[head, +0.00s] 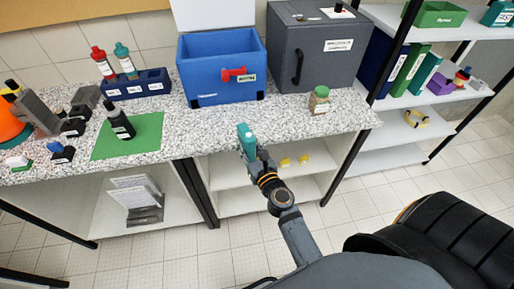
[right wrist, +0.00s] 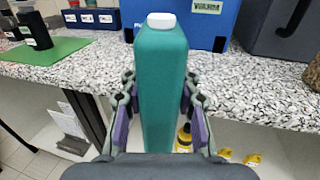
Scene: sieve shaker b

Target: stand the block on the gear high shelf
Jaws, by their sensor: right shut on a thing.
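A tall teal block (right wrist: 163,85) with a white cap stands upright between the purple-padded fingers of my right gripper (right wrist: 155,110), which is shut on it. In the head view the teal block (head: 245,133) is held in front of the counter's front edge, near counter-top height. The shelf unit at the right has a top shelf (head: 471,25) and lower boards; I cannot read any label that names one as the gear high shelf. My left gripper is not in view.
The speckled counter (head: 220,125) holds a blue box (head: 215,82), a grey cabinet (head: 320,75) and a jar (head: 319,100). The top shelf carries a green bin (head: 440,14) and a teal box (head: 500,13). Binders (head: 411,70) and a purple block (head: 440,85) fill much of the shelf below.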

